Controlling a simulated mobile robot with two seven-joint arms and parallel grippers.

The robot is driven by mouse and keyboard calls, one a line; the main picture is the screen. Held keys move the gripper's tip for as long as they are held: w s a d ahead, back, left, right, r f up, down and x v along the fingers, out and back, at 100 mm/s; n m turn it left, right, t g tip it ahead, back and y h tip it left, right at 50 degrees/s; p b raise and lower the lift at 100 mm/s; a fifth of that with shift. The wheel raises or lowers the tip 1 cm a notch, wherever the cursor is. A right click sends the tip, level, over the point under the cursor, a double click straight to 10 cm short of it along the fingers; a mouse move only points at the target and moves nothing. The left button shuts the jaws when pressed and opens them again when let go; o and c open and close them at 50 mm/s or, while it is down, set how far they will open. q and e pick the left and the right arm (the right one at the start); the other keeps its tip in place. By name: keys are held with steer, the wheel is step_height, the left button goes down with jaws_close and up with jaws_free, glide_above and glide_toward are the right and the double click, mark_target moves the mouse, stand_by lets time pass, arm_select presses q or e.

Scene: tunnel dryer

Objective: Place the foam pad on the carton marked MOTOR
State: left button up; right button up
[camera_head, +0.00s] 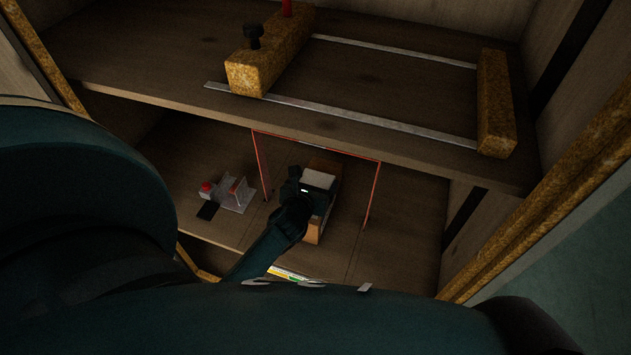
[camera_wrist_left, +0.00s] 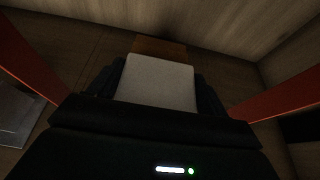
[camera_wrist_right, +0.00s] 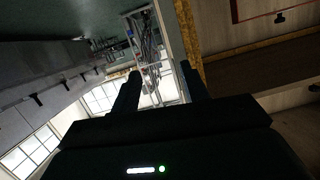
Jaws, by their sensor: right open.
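The pale foam pad (camera_wrist_left: 158,82) sits between the two fingers of my left gripper (camera_wrist_left: 160,86), with its sides against them. In the head view the pad (camera_head: 318,178) shows as a light patch at my left gripper (camera_head: 316,186), over a brown carton (camera_head: 313,233) on the lower shelf. The carton (camera_wrist_left: 160,47) also shows beyond the pad in the left wrist view. No MOTOR marking is readable, and the gripper hides much of the carton. I cannot tell whether the pad touches it. My right gripper (camera_wrist_right: 160,84) is open and empty, away from the shelf.
A thin red frame (camera_head: 376,182) stands around the carton area. A grey metal fixture with a red knob (camera_head: 207,187) is at its left. The upper shelf (camera_head: 420,95) overhangs and bears a wooden clamp block (camera_head: 270,62) with metal rails. Lower shelf at right is clear.

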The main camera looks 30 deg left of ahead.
arm_select(q)
steer(key=o, duration=0.4)
steer(key=shift+r, duration=0.15)
